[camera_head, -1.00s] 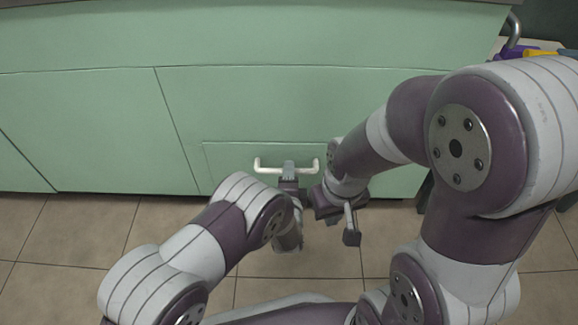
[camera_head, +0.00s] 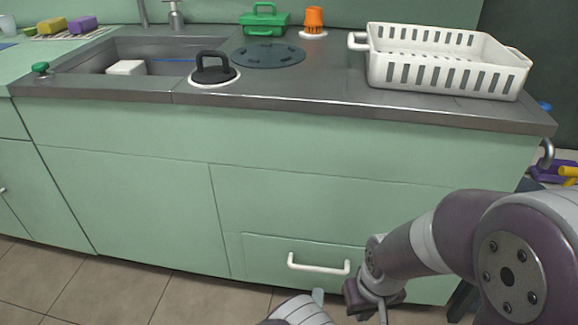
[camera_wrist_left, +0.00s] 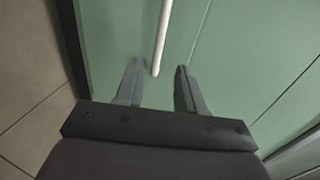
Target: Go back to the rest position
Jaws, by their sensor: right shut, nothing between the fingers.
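My left gripper (camera_wrist_left: 157,70) is open in the left wrist view. The end of the white drawer handle (camera_wrist_left: 163,30) shows between and beyond its fingertips, and nothing is held. The drawer front (camera_head: 270,250) looks flush with the cabinet.
The grey counter edge (camera_head: 300,112) runs above the cabinet. On top are a white basket (camera_head: 445,70), a black-handled lid (camera_head: 213,70), a green box (camera_head: 265,20), an orange object (camera_head: 314,20) and a sink (camera_head: 165,55). Tiled floor (camera_head: 100,285) is clear at lower left.

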